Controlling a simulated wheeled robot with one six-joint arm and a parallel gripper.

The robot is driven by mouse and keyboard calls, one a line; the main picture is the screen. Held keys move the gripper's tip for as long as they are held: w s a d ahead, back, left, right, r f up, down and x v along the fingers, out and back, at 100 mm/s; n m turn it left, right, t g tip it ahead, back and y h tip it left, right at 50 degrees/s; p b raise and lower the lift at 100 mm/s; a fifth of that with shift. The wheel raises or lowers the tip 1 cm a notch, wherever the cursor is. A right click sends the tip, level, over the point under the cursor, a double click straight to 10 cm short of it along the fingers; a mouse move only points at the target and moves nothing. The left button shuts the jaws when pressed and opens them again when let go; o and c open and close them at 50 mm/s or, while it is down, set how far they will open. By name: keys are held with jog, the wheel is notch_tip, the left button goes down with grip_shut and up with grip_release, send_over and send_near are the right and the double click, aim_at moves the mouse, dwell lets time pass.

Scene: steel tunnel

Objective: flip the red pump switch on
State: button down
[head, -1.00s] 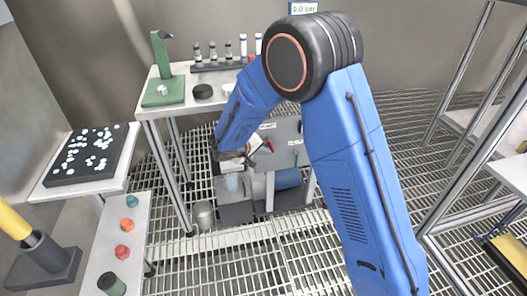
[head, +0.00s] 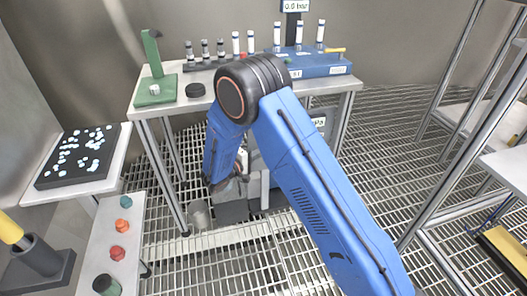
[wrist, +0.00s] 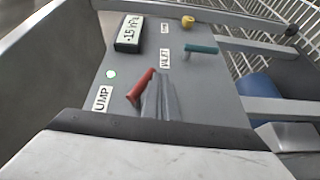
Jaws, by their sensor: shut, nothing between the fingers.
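The red pump switch (wrist: 140,88) is a short red lever on a grey panel (wrist: 215,90) in the wrist view, beside a label that reads "UMP" in part. My gripper (wrist: 160,98) is shut and empty. Its grey fingertips show just right of the red lever, very close to it; I cannot tell if they touch. A small pale green lamp (wrist: 111,74) sits by the label. In the head view my gripper (head: 216,186) is low at the panel's left side, and the red switch is hidden behind my arm.
The panel also carries a teal lever (wrist: 201,48), a yellow knob (wrist: 187,21) and a display (wrist: 129,34) reading about ".15 hPa". A bench with a green stand (head: 155,88) and a blue rack (head: 318,66) stands behind.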

jog(key=shift+w+d+r, duration=0.1)
jog(key=shift+d, duration=0.35)
dwell(0.4)
dwell(1.0)
jog(key=s+a+f, duration=0.4)
jog(key=s+a, duration=0.3)
jog(key=a, duration=0.2)
jog(key=shift+s+f, duration=0.15)
jog(key=shift+f, duration=0.2)
jog(key=shift+d, duration=0.1)
